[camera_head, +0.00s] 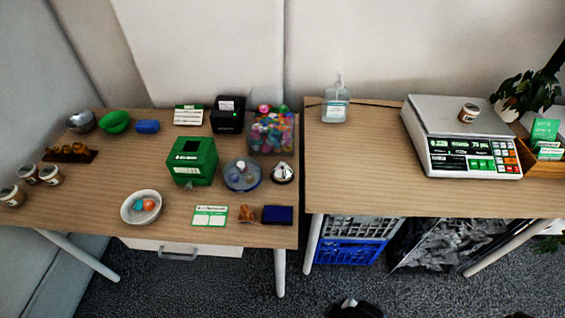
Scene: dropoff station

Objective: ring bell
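A small silver bell with a dark base (283,172) stands near the right edge of the left table (90,222). It is right of a round clear container with a blue rim (242,176) and in front of a clear bin of colourful items (271,134). Its top looks unobstructed.
A green box (191,163), a white bowl (141,207), a green-white card (210,216) and a dark blue pad (277,215) surround the bell's area. The right table (370,190) holds a scale (461,137) and a pump bottle (336,104). A narrow gap separates the tables.

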